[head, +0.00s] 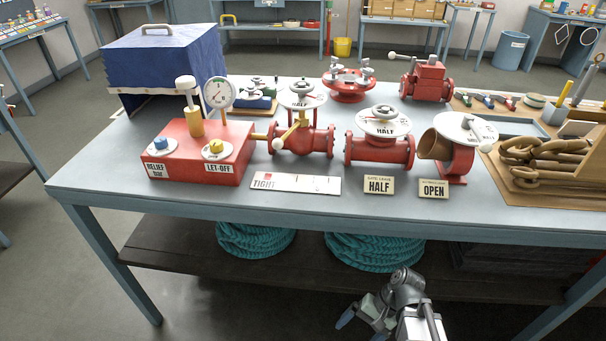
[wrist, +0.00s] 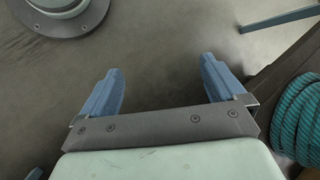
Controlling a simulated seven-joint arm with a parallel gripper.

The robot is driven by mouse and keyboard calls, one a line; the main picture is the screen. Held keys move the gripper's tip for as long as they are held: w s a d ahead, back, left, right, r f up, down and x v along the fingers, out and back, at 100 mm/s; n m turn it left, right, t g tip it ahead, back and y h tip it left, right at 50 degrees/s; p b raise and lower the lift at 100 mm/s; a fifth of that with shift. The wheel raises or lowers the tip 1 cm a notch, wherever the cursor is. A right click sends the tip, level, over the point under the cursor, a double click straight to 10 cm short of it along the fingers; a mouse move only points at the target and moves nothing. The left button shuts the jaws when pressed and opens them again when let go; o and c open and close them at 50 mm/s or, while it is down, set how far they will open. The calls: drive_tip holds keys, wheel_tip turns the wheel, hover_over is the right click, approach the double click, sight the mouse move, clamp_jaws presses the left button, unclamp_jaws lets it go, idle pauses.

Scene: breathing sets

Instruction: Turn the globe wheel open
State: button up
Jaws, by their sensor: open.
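Three red valves stand in a row on the bench. The left valve (head: 300,140) has a handwheel (head: 302,95) over a round dial, with a yellow-tipped pointer below it. The middle valve (head: 379,152) has a white dial top (head: 384,121) reading HALF. The right valve (head: 452,155) has a tilted white disc top (head: 465,128). I cannot tell for certain which is the globe wheel. My gripper (head: 362,326) is open and empty, low in front of the bench and below its top. The wrist view shows its blue fingers (wrist: 162,75) apart over bare floor.
Plates reading TIGHT (head: 295,183), HALF (head: 379,185) and OPEN (head: 433,189) lie near the bench's front edge (head: 330,228). A red pump box (head: 190,160) with a gauge stands left; a chain tray (head: 545,190) sits right. Teal rope coils (head: 375,250) lie on the lower shelf.

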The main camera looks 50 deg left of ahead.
sight(300, 82)
drive_tip(key=s+a+r+n+g, duration=0.1)
drive_tip(key=s+a+r+n, duration=0.1)
drive_tip(key=s+a+r, duration=0.6)
drive_tip(key=s+a+r+n, duration=0.3)
drive_tip(key=s+a+r, duration=0.2)
drive_tip(key=a+r, duration=0.4)
drive_tip(key=a+r+n+t+y, duration=0.1)
drive_tip(key=a+r+n+y, duration=0.2)
drive_tip(key=a+r, duration=0.6)
drive_tip(key=w+a+r+n+t+y, duration=0.2)
drive_tip(key=w+a+r+t+y, duration=0.15)
drive_tip(key=r, duration=0.75)
drive_tip(key=w+a+r+n+t+y, duration=0.15)
drive_tip(key=w+a+r+y, duration=0.3)
drive_tip(key=r, duration=0.55)
drive_tip(key=w+d+r+m+t+y, duration=0.15)
drive_tip(key=w+t, duration=0.25)
drive_tip(key=w, duration=0.4)
drive_tip(key=w+d+r+m+t+y, duration=0.1)
drive_tip(key=w+r+t+y, duration=0.2)
drive_tip(key=w, duration=0.4)
drive_tip(key=shift+t, duration=0.3)
drive_tip(key=x, duration=0.8)
drive_tip(key=f+x, duration=0.1)
drive_tip(key=x, duration=0.4)
drive_tip(key=shift+w+f, duration=0.1)
drive_tip(key=shift+w, duration=0.1)
drive_tip(key=shift+c, duration=0.3)
drive_tip(key=c, duration=0.9)
